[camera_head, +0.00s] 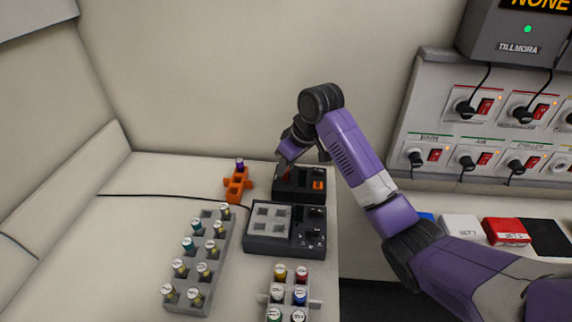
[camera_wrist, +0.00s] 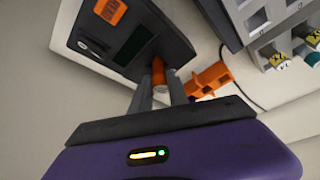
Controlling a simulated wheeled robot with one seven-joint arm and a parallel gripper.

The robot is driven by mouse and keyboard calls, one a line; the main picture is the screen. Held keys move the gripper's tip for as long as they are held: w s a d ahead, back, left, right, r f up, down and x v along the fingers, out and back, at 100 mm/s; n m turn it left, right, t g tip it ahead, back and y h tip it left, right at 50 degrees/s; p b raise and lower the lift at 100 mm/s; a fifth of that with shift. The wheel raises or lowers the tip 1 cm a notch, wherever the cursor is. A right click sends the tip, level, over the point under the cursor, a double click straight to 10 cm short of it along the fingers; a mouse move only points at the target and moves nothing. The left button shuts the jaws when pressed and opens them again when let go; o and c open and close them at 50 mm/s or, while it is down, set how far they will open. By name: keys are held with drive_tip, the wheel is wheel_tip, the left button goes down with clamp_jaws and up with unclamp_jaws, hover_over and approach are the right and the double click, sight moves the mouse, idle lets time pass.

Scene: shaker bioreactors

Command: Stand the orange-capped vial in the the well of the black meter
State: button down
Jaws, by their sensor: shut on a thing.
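The black meter (camera_head: 298,196) stands at the back right of the bench. It has a dark screen and an orange button, and it also shows in the wrist view (camera_wrist: 150,25). My gripper (camera_head: 286,178) is at the left part of the meter, pointing down. In the wrist view, my gripper (camera_wrist: 160,80) is shut on the orange-capped vial (camera_wrist: 159,88), with the orange cap between the fingers. The vial's lower end and the well are hidden, so I cannot tell whether the vial is in the well.
An orange stand (camera_head: 237,188) with a purple-capped vial is left of the meter. A grey device (camera_head: 262,242) with square pads is in front. A grey rack (camera_head: 207,292) of vials and another rack (camera_head: 262,297) of coloured caps stand nearer. The left bench is clear except for a cable.

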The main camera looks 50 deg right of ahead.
drive_tip(key=shift+f, duration=0.6)
drive_tip(key=c, duration=1.2)
unclamp_jaws()
wheel_tip(320, 180, up, 7)
drive_tip(key=p, duration=0.6)
drive_tip(key=shift+r+p, duration=0.1)
drive_tip(key=shift+p, duration=0.25)
